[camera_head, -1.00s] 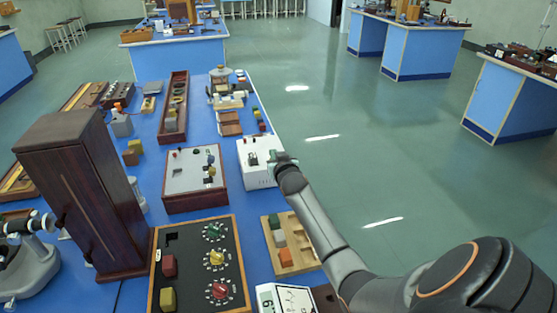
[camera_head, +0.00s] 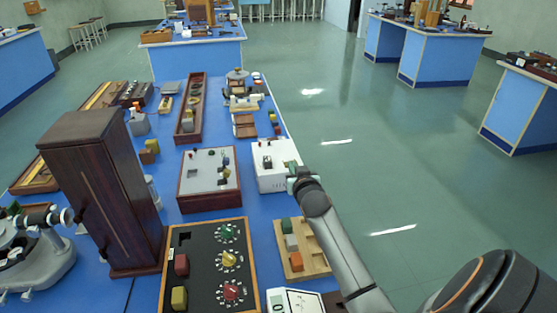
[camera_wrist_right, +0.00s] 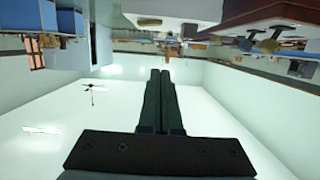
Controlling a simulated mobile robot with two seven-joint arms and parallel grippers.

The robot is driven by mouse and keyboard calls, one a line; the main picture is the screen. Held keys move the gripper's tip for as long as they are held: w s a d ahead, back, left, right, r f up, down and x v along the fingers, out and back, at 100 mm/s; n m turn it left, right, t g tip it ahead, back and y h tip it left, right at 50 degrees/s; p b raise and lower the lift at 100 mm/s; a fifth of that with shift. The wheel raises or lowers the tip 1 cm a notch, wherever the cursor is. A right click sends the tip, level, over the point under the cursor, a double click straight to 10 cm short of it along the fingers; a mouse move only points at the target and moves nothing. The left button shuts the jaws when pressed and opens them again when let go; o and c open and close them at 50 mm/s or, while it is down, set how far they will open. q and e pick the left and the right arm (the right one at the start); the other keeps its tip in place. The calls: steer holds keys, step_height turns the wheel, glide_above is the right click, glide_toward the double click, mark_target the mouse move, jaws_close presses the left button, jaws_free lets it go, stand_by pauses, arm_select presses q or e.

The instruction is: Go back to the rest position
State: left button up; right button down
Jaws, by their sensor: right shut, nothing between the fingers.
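My right gripper (camera_head: 291,170) is in the head view, at the right edge of the blue bench (camera_head: 262,214). It is beside the right side of a white box with a small panel on top (camera_head: 272,178). In the right wrist view the two dark fingers (camera_wrist_right: 161,78) lie together, with nothing between them. The right arm reaches in from the lower right of the head view. My left gripper is not in the head view.
A tall dark wooden cabinet (camera_head: 92,185) stands at the left. A black panel with coloured knobs (camera_head: 204,265), a wooden tray with coloured blocks (camera_head: 315,259) and a grey-topped box (camera_head: 208,178) stand nearby. Green floor (camera_head: 360,160) right of the bench is clear.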

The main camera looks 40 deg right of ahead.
steer(key=w+d+m+b, duration=0.1)
steer(key=w+d+b, duration=0.1)
steer(key=w+d, duration=0.3)
steer(key=shift+f, duration=0.4)
stand_by(0.5)
steer(key=shift+w, duration=0.1)
